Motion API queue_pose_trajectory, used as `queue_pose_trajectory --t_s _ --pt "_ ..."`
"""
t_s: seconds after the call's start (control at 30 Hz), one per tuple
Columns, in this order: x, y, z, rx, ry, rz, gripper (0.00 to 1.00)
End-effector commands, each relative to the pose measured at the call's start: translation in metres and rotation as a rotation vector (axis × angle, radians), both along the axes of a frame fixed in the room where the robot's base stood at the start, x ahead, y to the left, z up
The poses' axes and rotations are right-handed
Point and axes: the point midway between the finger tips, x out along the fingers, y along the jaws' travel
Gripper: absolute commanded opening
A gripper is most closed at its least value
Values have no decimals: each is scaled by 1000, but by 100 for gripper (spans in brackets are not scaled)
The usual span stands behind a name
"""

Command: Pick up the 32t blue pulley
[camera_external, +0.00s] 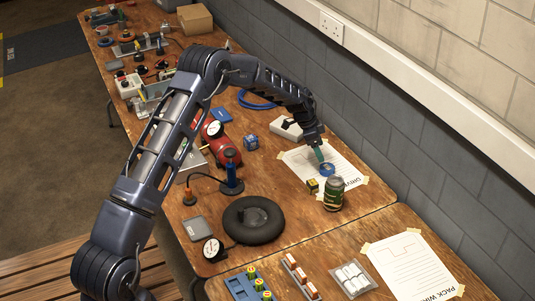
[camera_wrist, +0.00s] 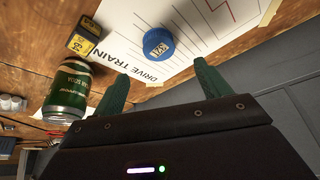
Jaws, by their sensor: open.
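The blue pulley (camera_wrist: 158,43), with "32" on its top face, sits on a white sheet marked "DRIVE TRAIN" (camera_wrist: 180,72). In the external view the pulley (camera_external: 327,169) lies on the taped sheet (camera_external: 346,168) near the wall. My gripper (camera_wrist: 162,84) is open and empty, its green fingers apart with the pulley showing beyond the gap between their tips. In the external view my gripper (camera_external: 319,154) is just behind and above the pulley. The exact gap cannot be told.
A green can (camera_external: 333,193) and a small yellow-black box (camera_external: 312,187) stand close to the pulley. A blue box (camera_external: 250,142) and a white device (camera_external: 287,130) are farther left. A black ring (camera_external: 253,233) lies toward the front. The wall borders the bench on the right.

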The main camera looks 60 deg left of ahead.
Motion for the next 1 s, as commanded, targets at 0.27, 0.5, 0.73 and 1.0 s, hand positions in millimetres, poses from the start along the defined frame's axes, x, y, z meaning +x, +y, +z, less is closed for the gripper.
queue_pose_trajectory --t_s 0.27,0.5,0.73,1.0 --pt "11 -7 -32 -1 1 1 76" --pt "16 -11 -49 -2 2 0 76" --pt "26 -16 -77 -1 2 1 76" --pt "27 -17 -81 0 0 1 76"
